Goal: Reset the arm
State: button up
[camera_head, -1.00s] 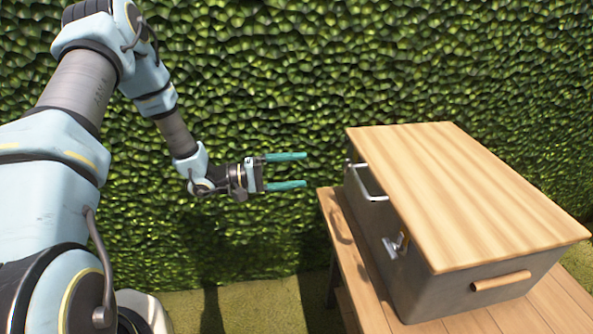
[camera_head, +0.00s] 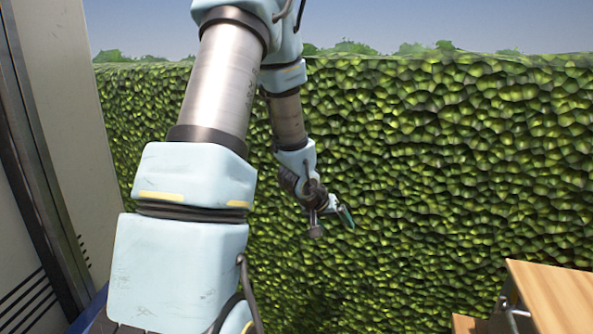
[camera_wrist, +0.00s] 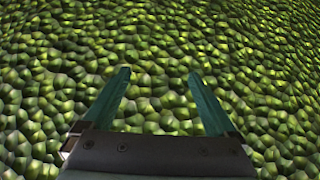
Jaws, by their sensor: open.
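My arm reaches up and bends down in the middle of the head view, with my gripper (camera_head: 346,217) at its end in front of the hedge. In the wrist view my gripper (camera_wrist: 160,88) shows two teal fingers spread apart with nothing between them. Only the green hedge lies behind the fingers there. In the head view the fingers are seen nearly edge-on. The gripper touches nothing that I can see.
A leafy hedge (camera_head: 430,150) fills the background. A pale panelled wall (camera_head: 75,140) stands at the left. The space around the gripper is clear.

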jog(key=s+a+r+n+g+y+p, duration=0.1)
jog(key=s+a+r+y, duration=0.15)
jog(key=a, duration=0.35)
jog(key=s+a+r+y, duration=0.2)
jog(key=s+a+r, duration=0.15)
jog(key=a, duration=0.35)
jog(key=s+a+r+g, duration=0.1)
jog(key=s+a, duration=0.1)
jog(key=s, duration=0.4)
jog(key=s+a+r+g+p, duration=0.1)
jog(key=s+r+g, duration=0.1)
jog(key=s, duration=0.3)
jog(key=shift+s+a+n, duration=0.35)
jog(key=shift+s+n, duration=0.05)
jog(key=shift+w+y, duration=0.1)
jog(key=shift+y, duration=0.15)
